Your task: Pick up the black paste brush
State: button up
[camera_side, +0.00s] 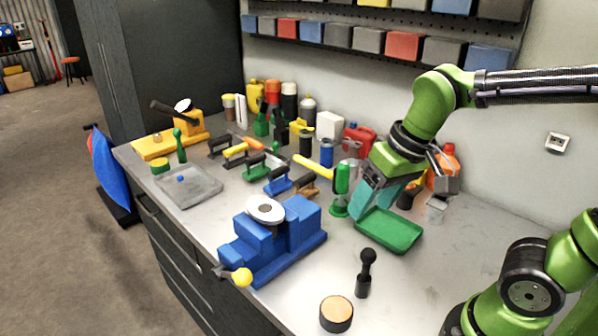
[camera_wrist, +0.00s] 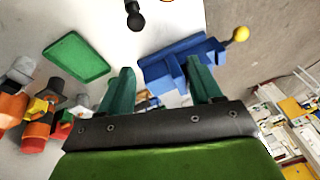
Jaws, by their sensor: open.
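The black paste brush (camera_side: 365,272) appears to be the black upright piece with a round knob on the bench, right of the blue fixture. It also shows in the wrist view (camera_wrist: 134,15), cut off at the top edge. My gripper (camera_side: 372,198) is above the bench, behind the brush and close over the green tray in the side view. Its two teal fingers (camera_wrist: 161,80) are spread apart with nothing held between them. The brush is clear of the fingers.
A blue fixture (camera_side: 270,240) with a yellow-tipped handle stands left of the brush. A green tray (camera_side: 388,232) lies behind it. A black tin with an orange top (camera_side: 336,313) is in front. Tools and bottles crowd the back; bench right of the brush is bare.

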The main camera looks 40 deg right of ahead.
aim_at(367, 263)
jog(key=f+g, duration=0.1)
jog(key=f, duration=0.2)
jog(key=f+g+h, duration=0.1)
jog(key=f, duration=0.3)
jog(key=s+f+g, duration=0.1)
jog(key=f, duration=0.2)
jog(key=shift+d+f, duration=0.1)
jog(key=shift+f, duration=0.3)
jog(key=shift+w+d+f, duration=0.1)
jog(key=shift+w+f, duration=0.05)
jog(key=shift+f, duration=0.75)
jog(key=shift+w+d+f, duration=0.1)
jog(key=shift+f, duration=0.75)
jog(key=shift+w+d+f, duration=0.1)
jog(key=shift+w+f, duration=0.05)
jog(key=shift+f, duration=0.75)
jog(key=shift+c, duration=0.4)
jog(key=c, duration=1)
jog(key=shift+c, duration=0.2)
notch_tip(367, 263, up, 10)
jog(key=shift+r, duration=0.1)
